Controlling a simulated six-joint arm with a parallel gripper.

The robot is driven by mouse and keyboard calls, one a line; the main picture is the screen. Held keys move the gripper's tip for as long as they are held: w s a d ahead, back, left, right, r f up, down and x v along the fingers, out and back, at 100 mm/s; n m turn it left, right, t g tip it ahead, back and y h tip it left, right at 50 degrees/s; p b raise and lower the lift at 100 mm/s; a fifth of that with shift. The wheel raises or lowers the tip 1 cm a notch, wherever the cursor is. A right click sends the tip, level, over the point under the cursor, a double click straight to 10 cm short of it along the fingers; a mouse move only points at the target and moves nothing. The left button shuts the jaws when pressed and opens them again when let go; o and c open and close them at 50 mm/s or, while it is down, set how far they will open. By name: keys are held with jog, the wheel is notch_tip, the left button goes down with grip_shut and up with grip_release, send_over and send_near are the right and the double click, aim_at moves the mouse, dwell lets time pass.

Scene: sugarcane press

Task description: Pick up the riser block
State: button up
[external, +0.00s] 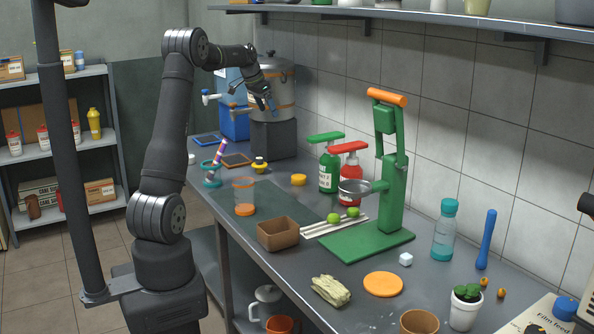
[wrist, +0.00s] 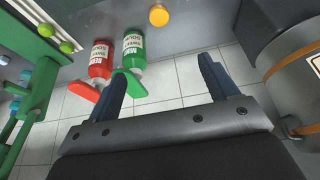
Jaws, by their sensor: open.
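No object is labelled as the riser block. My gripper (external: 266,101) is raised in front of the urn, above counter level, and looks empty. In the wrist view my gripper (wrist: 163,80) has its two fingers wide apart with only wall tiles between them. The dark block (wrist: 280,18) and the urn (wrist: 300,90) show at the right there, outside the fingers.
A green press (external: 393,190) stands mid-counter. Green (external: 329,172) and red (external: 351,182) pump bottles stand by the wall. A yellow-orange lid (external: 298,180) lies near them. A blue dispenser (external: 234,122) is left of the urn. A shelf (external: 420,22) runs overhead.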

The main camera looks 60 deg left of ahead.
jog(key=n+g+y, duration=0.1)
jog(key=n+g, duration=0.2)
jog(key=n, duration=0.4)
send_near(298, 177)
jog(key=shift+n, duration=0.3)
jog(key=f, duration=0.3)
jog(key=w+f, duration=0.1)
jog(key=f, duration=0.2)
jog(key=a+f, duration=0.1)
jog(key=f, duration=0.2)
jog(key=shift+w, duration=0.3)
jog(key=c, duration=1.1)
jog(key=shift+o, duration=0.2)
jog(key=shift+r, duration=0.1)
